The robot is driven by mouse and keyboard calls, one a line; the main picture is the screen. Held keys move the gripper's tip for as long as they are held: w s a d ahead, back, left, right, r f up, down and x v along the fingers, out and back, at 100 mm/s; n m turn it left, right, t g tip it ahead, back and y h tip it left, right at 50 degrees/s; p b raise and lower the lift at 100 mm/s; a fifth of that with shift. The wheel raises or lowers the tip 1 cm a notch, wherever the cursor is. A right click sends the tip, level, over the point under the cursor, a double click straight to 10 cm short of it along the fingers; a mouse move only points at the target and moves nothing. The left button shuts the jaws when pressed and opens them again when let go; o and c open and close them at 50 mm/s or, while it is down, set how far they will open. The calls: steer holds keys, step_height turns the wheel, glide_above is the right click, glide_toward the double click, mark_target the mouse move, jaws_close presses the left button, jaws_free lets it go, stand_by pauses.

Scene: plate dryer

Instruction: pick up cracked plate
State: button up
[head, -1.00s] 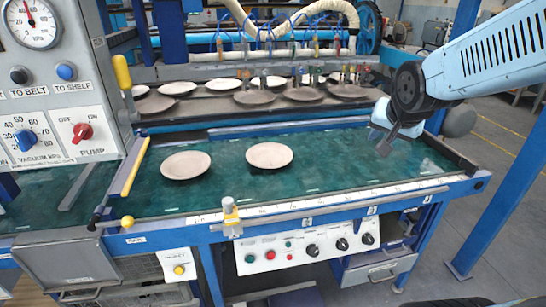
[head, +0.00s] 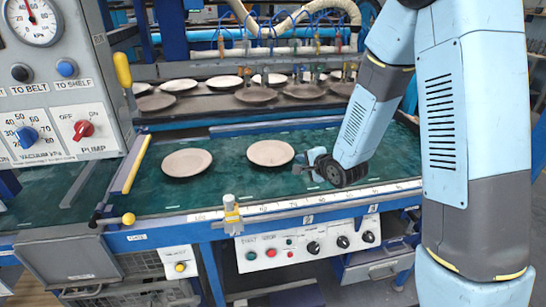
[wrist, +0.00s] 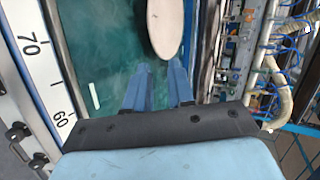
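Two pale round plates lie flat on the green belt: a left plate (head: 187,163) and a right plate (head: 270,152). No crack can be made out on either at this size. My gripper (head: 301,168) is low over the belt, just right of the right plate, pointing left. In the wrist view my gripper (wrist: 161,68) has its two blue fingers apart with nothing between them. A plate (wrist: 165,27), seemingly the right one, lies just beyond the fingertips, in line with the gap. Its far part is cut off by the frame.
More plates (head: 256,95) sit on a dark rack behind the belt, under hoses and suction fittings (head: 315,70). A scale rail (head: 300,205) edges the front. A control box (head: 60,90) with a yellow handle (head: 123,72) stands at left. The belt's left part is free.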

mark_target(274, 165)
steer(key=shift+m+y, duration=0.7)
steer(key=shift+y, duration=0.1)
steer(key=a+f, duration=0.3)
steer(key=shift+s+f, duration=0.25)
steer(key=shift+s, duration=0.05)
steer(key=x, duration=1.3)
steer(key=shift+w+a, duration=0.3)
steer(key=shift+w, duration=0.05)
jaws_close()
